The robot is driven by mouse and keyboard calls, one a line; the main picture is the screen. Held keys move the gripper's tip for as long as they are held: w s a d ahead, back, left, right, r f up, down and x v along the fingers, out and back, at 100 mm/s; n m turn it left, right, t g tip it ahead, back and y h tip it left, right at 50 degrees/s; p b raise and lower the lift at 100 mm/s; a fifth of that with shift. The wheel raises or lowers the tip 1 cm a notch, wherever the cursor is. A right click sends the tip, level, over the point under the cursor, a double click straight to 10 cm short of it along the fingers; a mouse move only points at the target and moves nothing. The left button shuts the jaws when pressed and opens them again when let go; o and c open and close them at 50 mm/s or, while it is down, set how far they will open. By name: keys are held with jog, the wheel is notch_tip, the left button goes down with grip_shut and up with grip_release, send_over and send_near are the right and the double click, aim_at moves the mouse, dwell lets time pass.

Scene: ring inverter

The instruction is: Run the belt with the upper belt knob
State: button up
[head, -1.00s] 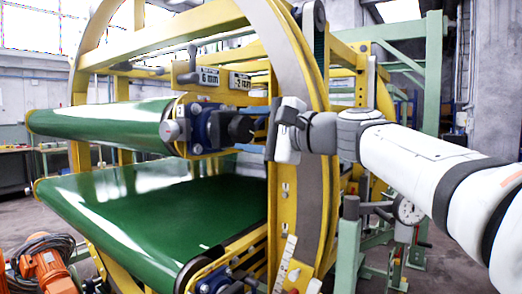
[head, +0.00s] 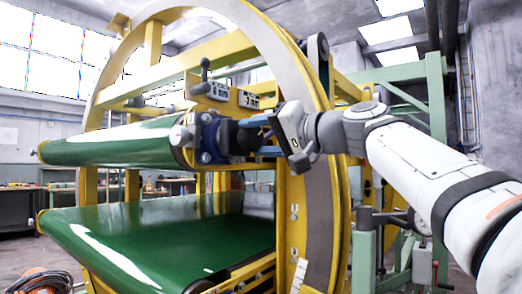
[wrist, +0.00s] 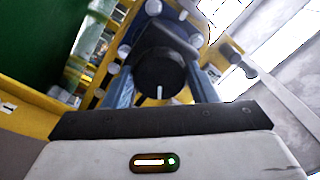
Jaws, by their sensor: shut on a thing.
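The upper belt knob is a round black knob with a white mark (wrist: 160,74), seen in the wrist view between my two blue fingers. In the head view the dark knob (head: 246,139) sticks out of the blue housing (head: 207,138) at the upper belt's end. My gripper (head: 262,137) is shut on the knob from the right, its body tilted; in the wrist view its fingers (wrist: 162,88) flank the knob. The green upper belt (head: 115,145) lies above the wide green lower belt (head: 160,235). Whether the belts move cannot be told.
A large yellow ring (head: 318,190) with a grey face stands just behind my gripper. A lever with a dark ball (head: 205,64) and number plates (head: 219,91) sit above the knob. A green frame post (head: 362,255) stands at the lower right.

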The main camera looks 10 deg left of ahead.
jog(key=n, duration=0.1)
jog(key=n+b, duration=0.2)
jog(key=shift+f+n, duration=0.25)
jog(key=shift+n, duration=0.15)
jog(key=n+b, duration=0.2)
jog(key=n, duration=0.1)
jog(key=shift+w, duration=0.1)
jog(key=n+b, duration=0.2)
jog(key=n, duration=0.5)
jog(key=shift+r, duration=0.15)
jog(key=o, duration=1)
jog(key=shift+d, duration=0.1)
